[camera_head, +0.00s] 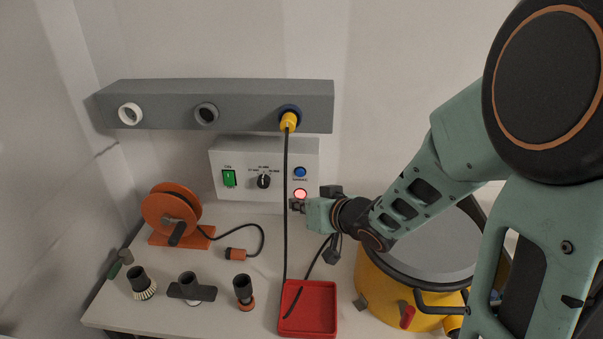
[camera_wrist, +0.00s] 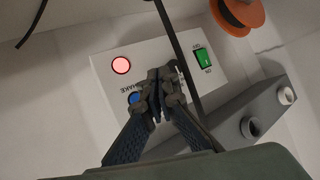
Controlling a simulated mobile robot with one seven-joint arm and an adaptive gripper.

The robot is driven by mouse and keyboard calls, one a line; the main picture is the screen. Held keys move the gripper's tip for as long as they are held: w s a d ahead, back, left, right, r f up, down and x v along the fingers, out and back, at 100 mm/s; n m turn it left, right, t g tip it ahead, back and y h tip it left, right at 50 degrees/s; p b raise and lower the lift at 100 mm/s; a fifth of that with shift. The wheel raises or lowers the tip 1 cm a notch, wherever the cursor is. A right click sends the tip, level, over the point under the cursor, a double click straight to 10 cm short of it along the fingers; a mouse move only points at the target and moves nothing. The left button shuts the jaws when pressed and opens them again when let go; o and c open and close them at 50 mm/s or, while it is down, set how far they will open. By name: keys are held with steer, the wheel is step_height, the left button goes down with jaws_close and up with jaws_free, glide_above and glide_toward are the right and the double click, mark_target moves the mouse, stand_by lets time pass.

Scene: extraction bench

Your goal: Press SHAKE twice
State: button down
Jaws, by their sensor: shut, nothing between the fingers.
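The white control box (camera_head: 232,158) stands against the back wall. Its blue SHAKE button (camera_head: 300,172) is at the right, above a round lamp (camera_head: 300,193) glowing pinkish red. My gripper (camera_head: 296,205) is shut and empty, its tips just below the lamp in the head view. In the wrist view, my gripper (camera_wrist: 158,82) is shut in front of the box, its fingers partly covering the blue button (camera_wrist: 134,98). The lit lamp (camera_wrist: 121,65) is clear of the fingers there. I cannot tell whether the tips touch the panel.
A black cable (camera_head: 285,215) hangs from a yellow plug (camera_head: 289,121) across the box front, close to my gripper. The box also has a green switch (camera_head: 229,178) and a black knob (camera_head: 264,181). A red tray (camera_head: 327,290) and yellow vacuum (camera_head: 385,295) stand below.

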mark_target(300, 172)
steer(key=w+p, duration=0.2)
steer(key=w, duration=0.7)
steer(key=shift+d, duration=0.2)
stand_by(1.3)
steer(key=shift+w+p, duration=0.3)
steer(key=shift+w, duration=0.1)
steer(key=shift+w, duration=0.4)
stand_by(0.6)
steer(key=shift+s, duration=0.85)
